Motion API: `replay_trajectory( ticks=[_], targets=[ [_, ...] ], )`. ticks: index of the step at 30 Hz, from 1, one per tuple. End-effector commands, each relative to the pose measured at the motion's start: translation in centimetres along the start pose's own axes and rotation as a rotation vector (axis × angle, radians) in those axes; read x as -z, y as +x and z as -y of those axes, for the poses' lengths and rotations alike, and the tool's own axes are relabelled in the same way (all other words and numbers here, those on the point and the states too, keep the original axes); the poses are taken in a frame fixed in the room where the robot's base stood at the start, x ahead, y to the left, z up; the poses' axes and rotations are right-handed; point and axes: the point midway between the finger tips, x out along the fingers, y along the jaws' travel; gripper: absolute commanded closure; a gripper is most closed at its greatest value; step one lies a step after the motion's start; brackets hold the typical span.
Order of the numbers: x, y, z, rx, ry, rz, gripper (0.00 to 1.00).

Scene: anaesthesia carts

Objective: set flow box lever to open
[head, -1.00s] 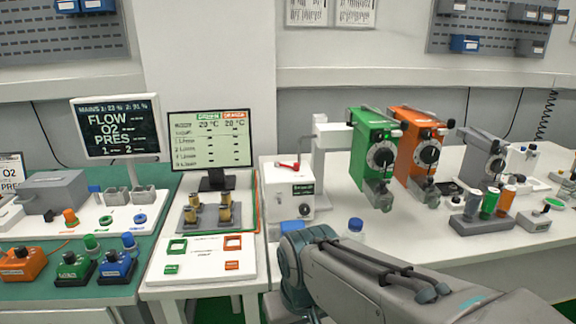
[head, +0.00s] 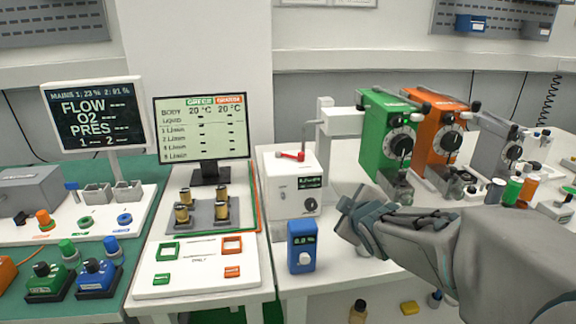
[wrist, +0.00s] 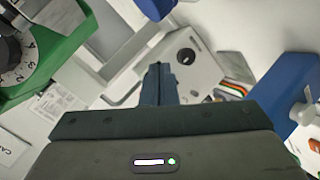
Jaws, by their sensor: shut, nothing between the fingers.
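The white flow box (head: 283,190) stands on the white bench, with a small dark display and a black knob on its front. A red lever (head: 291,155) lies roughly flat across its top; its setting cannot be read. My gripper (head: 350,208) is shut and empty, to the right of the box and lower than the lever, apart from both. In the wrist view, my shut fingers (wrist: 158,82) point towards a white housing (wrist: 176,72) with a black knob. The red lever does not show in the wrist view.
A blue meter (head: 301,250) stands in front of the box, left of my gripper. A monitor (head: 203,128) and brass fittings (head: 203,207) are at left.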

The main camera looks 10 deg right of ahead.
Motion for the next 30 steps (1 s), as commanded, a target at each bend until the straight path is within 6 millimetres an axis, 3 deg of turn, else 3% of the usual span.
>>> replay_trajectory(
  ticks=[4, 12, 20, 30],
  targets=[
    [1.7, 1.7, -1.3, -0.109, -0.253, -0.197, 1.00],
    [4.8, 1.6, -1.4, -0.255, -0.589, -0.494, 1.00],
    [6.0, 1.3, -1.0, -0.299, -0.682, -0.592, 1.00],
    [9.7, 5.9, -1.4, -0.298, -0.681, -0.594, 1.00]
  ],
)
